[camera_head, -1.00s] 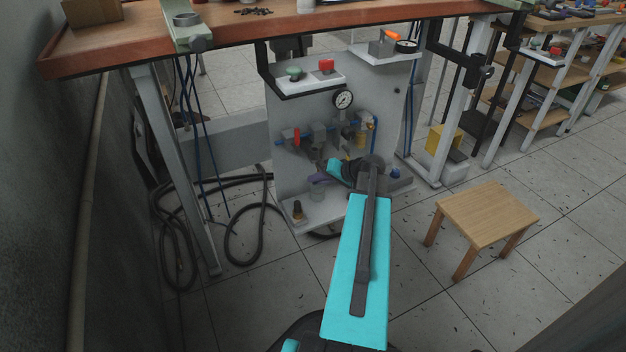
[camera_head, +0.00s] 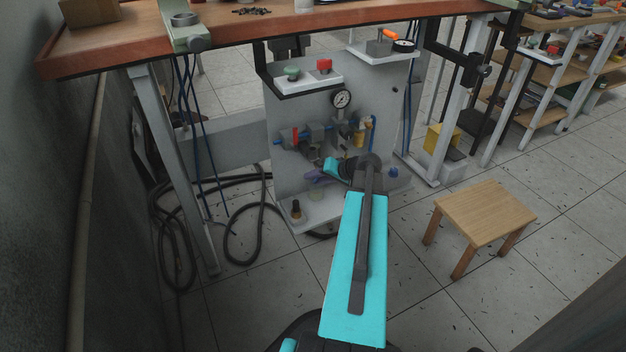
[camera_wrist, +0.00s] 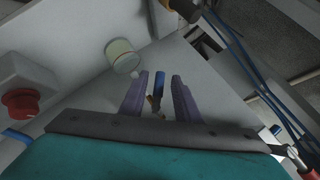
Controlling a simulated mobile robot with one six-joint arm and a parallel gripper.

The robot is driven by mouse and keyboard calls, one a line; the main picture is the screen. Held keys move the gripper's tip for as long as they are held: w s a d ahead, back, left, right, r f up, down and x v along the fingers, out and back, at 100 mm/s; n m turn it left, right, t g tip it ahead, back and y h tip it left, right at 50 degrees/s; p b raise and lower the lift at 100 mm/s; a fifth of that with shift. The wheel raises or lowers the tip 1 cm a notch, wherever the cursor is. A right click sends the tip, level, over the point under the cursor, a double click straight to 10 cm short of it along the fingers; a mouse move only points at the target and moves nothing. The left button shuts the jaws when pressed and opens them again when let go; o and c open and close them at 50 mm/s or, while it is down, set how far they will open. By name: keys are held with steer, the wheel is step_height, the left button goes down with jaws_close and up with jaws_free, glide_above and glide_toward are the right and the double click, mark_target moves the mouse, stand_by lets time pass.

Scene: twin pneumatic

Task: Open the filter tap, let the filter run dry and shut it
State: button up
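A pneumatic unit (camera_head: 318,136) with a red handle and blue fittings is mounted on the grey upright panel (camera_head: 290,105). My gripper (camera_head: 314,176) is low in front of the panel, just below the unit. In the wrist view its two purple fingers (camera_wrist: 159,97) are apart. A small brass-coloured piece (camera_wrist: 155,103) and a blue piece (camera_wrist: 159,82) show in the gap between the fingers; I cannot tell whether either finger touches them. A pale round cylinder (camera_wrist: 122,56) is beyond the left finger. I cannot identify the filter tap or its position for sure.
A pressure gauge (camera_head: 342,99) is above the unit. A red button (camera_head: 325,66) and a green one (camera_head: 293,74) sit on a shelf above. Black hoses (camera_head: 240,230) lie at left. A wooden stool (camera_head: 485,213) stands at right. The workbench (camera_head: 230,32) overhangs the panel.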

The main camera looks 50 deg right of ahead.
steer(key=shift+s, duration=0.1)
steer(key=p+v, duration=0.4)
steer(key=v, duration=0.9)
steer(key=shift+s+r, duration=0.2)
steer(key=shift+r, duration=0.05)
stand_by(6.3)
